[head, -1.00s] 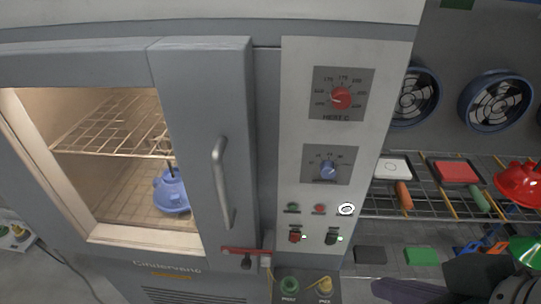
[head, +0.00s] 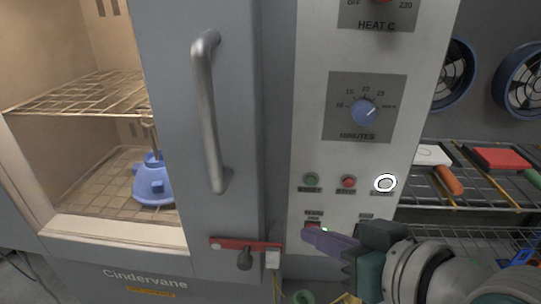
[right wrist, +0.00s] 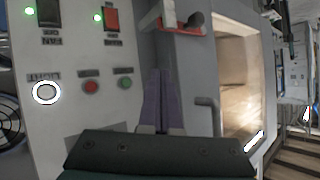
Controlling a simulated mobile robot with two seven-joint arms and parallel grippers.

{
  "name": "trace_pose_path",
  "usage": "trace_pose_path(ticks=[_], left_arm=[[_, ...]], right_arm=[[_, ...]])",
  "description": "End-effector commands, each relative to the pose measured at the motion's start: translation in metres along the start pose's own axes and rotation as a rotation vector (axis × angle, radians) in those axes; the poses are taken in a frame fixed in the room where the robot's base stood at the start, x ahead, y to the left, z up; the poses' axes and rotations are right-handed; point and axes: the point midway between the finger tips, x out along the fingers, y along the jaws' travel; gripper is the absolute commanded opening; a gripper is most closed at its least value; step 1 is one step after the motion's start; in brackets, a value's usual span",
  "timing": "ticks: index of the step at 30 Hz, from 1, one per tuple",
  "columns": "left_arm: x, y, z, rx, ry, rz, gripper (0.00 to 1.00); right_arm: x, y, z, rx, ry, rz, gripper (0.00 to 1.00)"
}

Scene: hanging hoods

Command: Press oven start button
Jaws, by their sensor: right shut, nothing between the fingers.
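The oven's control panel (head: 305,120) has a green button (head: 310,180) at the left, labelled like START, a red button (head: 348,182) beside it and a white ringed button (head: 384,183) further right. In the right wrist view the green button (right wrist: 125,83), red button (right wrist: 91,86) and white button (right wrist: 45,92) all show. My right gripper (head: 306,233) is shut and empty, its purple fingertips below the green button in the head view. In the right wrist view the fingertips (right wrist: 158,72) lie beside the green button, apart from it in the picture. My left gripper is not in view.
The oven door handle (head: 208,115) and a red latch (head: 243,245) are left of the panel. A minutes dial (head: 364,112) sits above the buttons. A wire rack (head: 480,207) stands at the right.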

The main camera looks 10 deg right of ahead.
Motion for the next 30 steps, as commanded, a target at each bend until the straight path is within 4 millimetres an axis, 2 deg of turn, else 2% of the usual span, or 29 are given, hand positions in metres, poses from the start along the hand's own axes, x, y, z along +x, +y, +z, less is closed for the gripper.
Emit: trace_pose_path(ticks=[10, 23, 30], left_arm=[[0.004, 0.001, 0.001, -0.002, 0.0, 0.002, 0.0], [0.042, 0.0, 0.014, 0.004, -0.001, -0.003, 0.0], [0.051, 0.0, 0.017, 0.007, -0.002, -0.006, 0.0]], right_arm=[[0.004, 0.003, -0.002, -0.001, -0.001, 0.001, 0.0], [0.045, 0.033, -0.029, -0.003, 0.002, 0.002, 0.0], [0.059, 0.043, -0.041, -0.002, -0.001, 0.001, 0.0]])
